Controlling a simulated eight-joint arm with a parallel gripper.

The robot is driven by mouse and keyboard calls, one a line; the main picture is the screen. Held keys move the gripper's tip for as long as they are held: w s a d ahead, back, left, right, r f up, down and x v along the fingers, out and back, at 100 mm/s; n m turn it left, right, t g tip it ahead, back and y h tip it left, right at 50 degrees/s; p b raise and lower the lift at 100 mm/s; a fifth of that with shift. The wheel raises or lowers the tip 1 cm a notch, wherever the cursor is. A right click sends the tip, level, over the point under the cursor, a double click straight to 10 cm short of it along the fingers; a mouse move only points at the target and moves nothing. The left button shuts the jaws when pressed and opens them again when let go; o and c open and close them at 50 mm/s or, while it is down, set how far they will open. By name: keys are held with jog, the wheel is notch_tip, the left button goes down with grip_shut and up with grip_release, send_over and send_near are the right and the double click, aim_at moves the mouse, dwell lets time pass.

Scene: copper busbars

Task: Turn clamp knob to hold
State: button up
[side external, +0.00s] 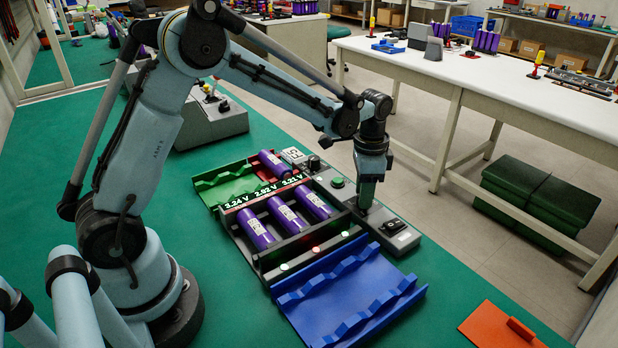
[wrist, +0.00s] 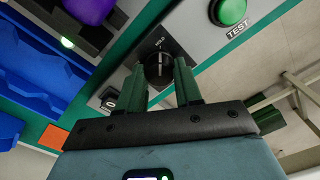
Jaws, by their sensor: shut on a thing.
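The clamp knob (wrist: 158,69) is black and round with a light line across it, set on a dark plate marked HOLD in the wrist view. The line runs roughly up and down, with the HOLD lettering just above the knob. My gripper (wrist: 160,82) has its two green fingers shut on the knob, one on each side. In the side external view my gripper (side external: 365,207) points straight down onto the grey control panel (side external: 407,241) and hides the knob.
A green TEST button (wrist: 231,11) lies beside the knob. The blue tray (side external: 350,290) is empty. An orange plate (side external: 498,328) lies at right.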

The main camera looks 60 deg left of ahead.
dwell(0.4)
jog(key=o, duration=1)
jog(key=shift+o, duration=0.2)
notch_tip(320, 180, up, 12)
jog(key=shift+r, duration=0.1)
jog(key=s+f+n+t, duration=0.2)
jog(key=s+n+t, duration=0.4)
jog(key=s, duration=1)
jog(key=shift+s+n+t, duration=0.25)
jog(key=shift+n+t, duration=0.15)
jog(key=shift+t, duration=0.2)
